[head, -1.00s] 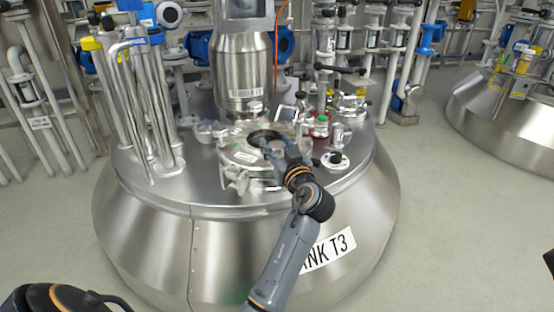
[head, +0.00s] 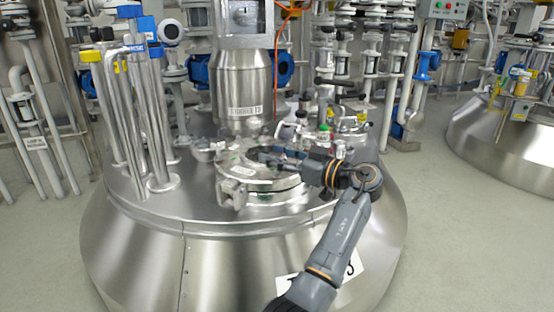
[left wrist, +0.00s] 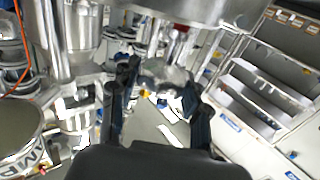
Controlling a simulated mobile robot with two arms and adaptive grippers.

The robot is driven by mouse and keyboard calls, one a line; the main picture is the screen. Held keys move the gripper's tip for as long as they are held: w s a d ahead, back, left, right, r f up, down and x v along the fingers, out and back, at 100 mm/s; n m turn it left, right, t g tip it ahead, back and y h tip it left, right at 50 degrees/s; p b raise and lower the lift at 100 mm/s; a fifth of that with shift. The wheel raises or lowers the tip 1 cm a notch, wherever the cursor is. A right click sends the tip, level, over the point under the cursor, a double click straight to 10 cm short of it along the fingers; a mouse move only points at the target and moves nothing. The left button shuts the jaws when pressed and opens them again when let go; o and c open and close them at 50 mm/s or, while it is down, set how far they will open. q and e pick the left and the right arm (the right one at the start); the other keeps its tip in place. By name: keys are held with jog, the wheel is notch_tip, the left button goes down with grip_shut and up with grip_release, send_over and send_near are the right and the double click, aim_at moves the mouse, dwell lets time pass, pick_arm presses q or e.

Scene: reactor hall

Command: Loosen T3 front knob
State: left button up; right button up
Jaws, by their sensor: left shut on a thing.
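The steel tank T3 (head: 140,250) fills the middle of the head view. Its label (head: 346,282) is partly covered by my arm. A round lid with clamp fittings (head: 238,190) lies on its top. My left gripper (head: 262,155) reaches over this lid from the right side, its fingers pointing left. In the left wrist view its two dark fingers (left wrist: 155,108) stand on either side of a shiny metal part. The gripper is shut on the T3 front knob, which is largely hidden by the fingers in the head view. My right gripper is out of view.
A steel motor housing (head: 241,85) rises behind the lid. Upright pipes (head: 120,120) stand at the left of the tank top, and small valves and fittings (head: 325,135) at the right. A second tank (head: 500,135) stands far right. Open floor lies between the tanks.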

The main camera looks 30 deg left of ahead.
pick_arm(q)
jog(key=shift+f, duration=0.15)
jog(key=o, duration=1.2)
jog(key=d, duration=1.2)
